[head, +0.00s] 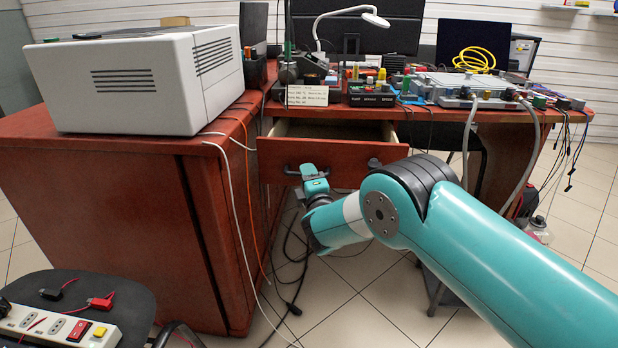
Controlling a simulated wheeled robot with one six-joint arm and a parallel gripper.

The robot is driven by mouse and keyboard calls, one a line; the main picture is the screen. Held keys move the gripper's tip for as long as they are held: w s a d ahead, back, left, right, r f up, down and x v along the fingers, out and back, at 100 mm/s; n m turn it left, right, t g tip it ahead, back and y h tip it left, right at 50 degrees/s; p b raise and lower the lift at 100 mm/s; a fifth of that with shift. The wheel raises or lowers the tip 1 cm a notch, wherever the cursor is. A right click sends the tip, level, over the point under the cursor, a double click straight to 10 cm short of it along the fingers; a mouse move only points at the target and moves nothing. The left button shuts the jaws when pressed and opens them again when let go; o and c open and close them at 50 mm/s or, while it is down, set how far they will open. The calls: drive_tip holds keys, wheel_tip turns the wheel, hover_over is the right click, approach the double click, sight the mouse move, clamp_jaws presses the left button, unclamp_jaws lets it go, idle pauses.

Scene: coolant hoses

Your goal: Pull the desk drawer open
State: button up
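The desk drawer (340,152) has a reddish-brown front that stands out from under the desk top. Its pale inside (335,130) shows above the front, so it is partly open. Dark handle parts show on the front, at the left (290,170) and the right (375,163). My gripper (309,171) is at the drawer front, by the left handle part, and overlaps it in the picture. The fingertips are small and partly hidden, so I cannot tell whether they are closed on the handle.
The desk top (480,113) carries several instruments, a lamp (350,15) and cables. A white-grey box (135,78) stands on the left cabinet (110,200). White and orange cables hang beside the drawer. Black cables lie on the tiled floor. A chair with a power strip (60,325) is at lower left.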

drive_tip(key=shift+s, duration=0.1)
drive_tip(key=b+v, duration=1.7)
drive_tip(key=b, duration=0.3)
drive_tip(key=shift+f, duration=0.15)
drive_tip(key=shift+s, duration=0.1)
